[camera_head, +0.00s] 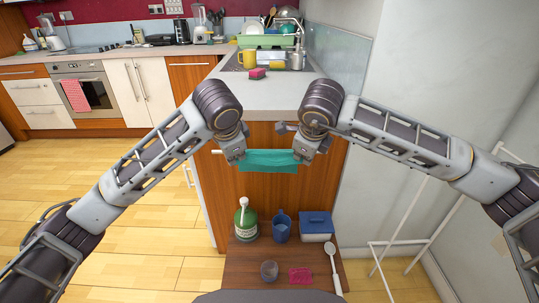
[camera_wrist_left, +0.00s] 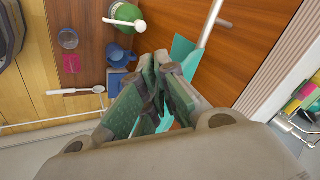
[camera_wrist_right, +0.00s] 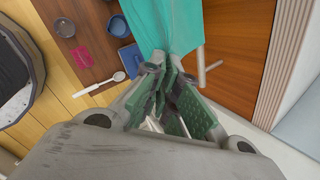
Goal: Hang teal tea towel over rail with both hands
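The teal tea towel (camera_head: 268,161) is stretched between my two grippers in front of the wooden end panel, at the white rail (camera_head: 217,152). It covers the rail's middle; I cannot tell whether it rests on it. My left gripper (camera_head: 240,158) is at the towel's left end. In the left wrist view its fingers (camera_wrist_left: 160,60) are closed together with teal cloth (camera_wrist_left: 183,52) at the tips. My right gripper (camera_head: 300,156) is at the right end. In the right wrist view its fingers (camera_wrist_right: 165,66) are shut on the towel's edge (camera_wrist_right: 165,25). The rail end (camera_wrist_right: 208,69) sticks out beyond the towel.
Below, a low wooden shelf (camera_head: 240,275) holds a green bottle (camera_head: 245,221), a blue jug (camera_head: 281,228), a blue-lidded box (camera_head: 317,225), a cup (camera_head: 269,270), a pink item (camera_head: 300,276) and a spoon (camera_head: 333,268). A white rack (camera_head: 408,232) stands right. The counter (camera_head: 262,93) is above.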

